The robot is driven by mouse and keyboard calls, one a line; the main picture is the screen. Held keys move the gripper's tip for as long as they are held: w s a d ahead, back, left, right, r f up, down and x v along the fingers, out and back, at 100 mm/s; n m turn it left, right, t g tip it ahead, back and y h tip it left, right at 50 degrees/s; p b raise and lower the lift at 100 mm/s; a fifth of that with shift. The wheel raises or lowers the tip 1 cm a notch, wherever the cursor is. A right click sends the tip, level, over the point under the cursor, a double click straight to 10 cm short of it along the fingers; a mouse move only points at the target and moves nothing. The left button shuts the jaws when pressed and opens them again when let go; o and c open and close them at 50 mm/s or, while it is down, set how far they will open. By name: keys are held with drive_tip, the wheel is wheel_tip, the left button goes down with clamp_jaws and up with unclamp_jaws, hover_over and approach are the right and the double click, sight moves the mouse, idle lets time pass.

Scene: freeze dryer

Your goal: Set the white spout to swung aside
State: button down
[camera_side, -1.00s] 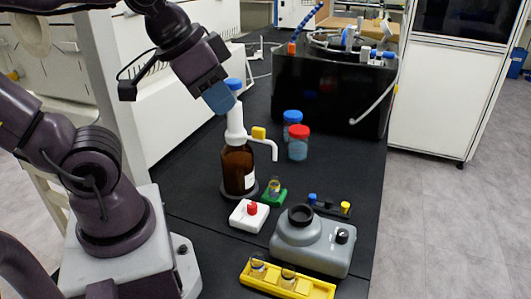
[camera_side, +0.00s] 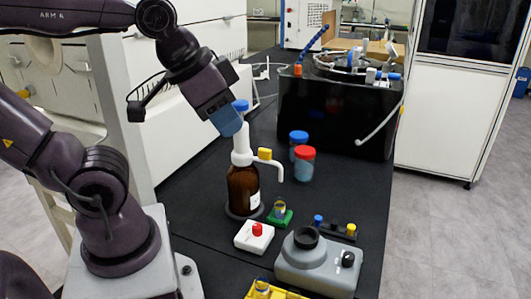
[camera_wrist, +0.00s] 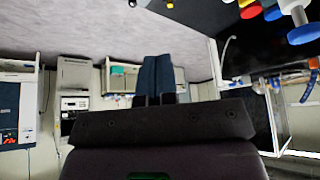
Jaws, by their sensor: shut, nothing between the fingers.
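The white spout (camera_side: 276,165) sticks out to the right from the white pump head (camera_side: 241,150) of a brown bottle (camera_side: 243,190), its tip bent down. In the picture the tip is above a small vial in a green holder (camera_side: 281,217). A yellow block (camera_side: 264,154) sits on the spout near its root, and a blue cap (camera_side: 240,106) tops the pump. My gripper (camera_side: 229,124) is at the left of the cap, partly overlapping it; I cannot tell if they touch. In the wrist view my blue fingers (camera_wrist: 160,75) are together and empty; the blue cap (camera_wrist: 303,33) is upper right.
Red-capped (camera_side: 305,163) and blue-capped jars stand behind the spout. In front are a white box with a red knob (camera_side: 254,237), a grey device (camera_side: 318,264) and a yellow rack (camera_side: 274,292). A black tank (camera_side: 330,115) stands farther back. Black bench (camera_side: 195,195) left of the bottle is clear.

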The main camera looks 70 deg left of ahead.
drive_tip(key=c, duration=1.3)
unclamp_jaws()
drive_tip(key=shift+w+f, duration=0.1)
drive_tip(key=shift+f, duration=0.1)
drive_tip(key=shift+o, duration=0.9)
drive_tip(key=w+a+f+n+g, duration=0.2)
drive_tip(key=w+g, duration=0.1)
drive_tip(key=w, duration=0.3)
drive_tip(key=shift+a+f, duration=0.3)
drive_tip(key=shift+f, duration=0.05)
drive_tip(key=n+g+y, duration=0.3)
drive_tip(key=n+g, duration=0.3)
drive_tip(key=n, duration=1.9)
approach(263, 149)
drive_tip(key=x, duration=0.9)
drive_tip(key=shift+s+a+f, duration=0.1)
drive_tip(key=shift+a+f, duration=0.05)
drive_tip(key=shift+f, duration=0.2)
drive_tip(key=shift+c, duration=0.4)
clamp_jaws()
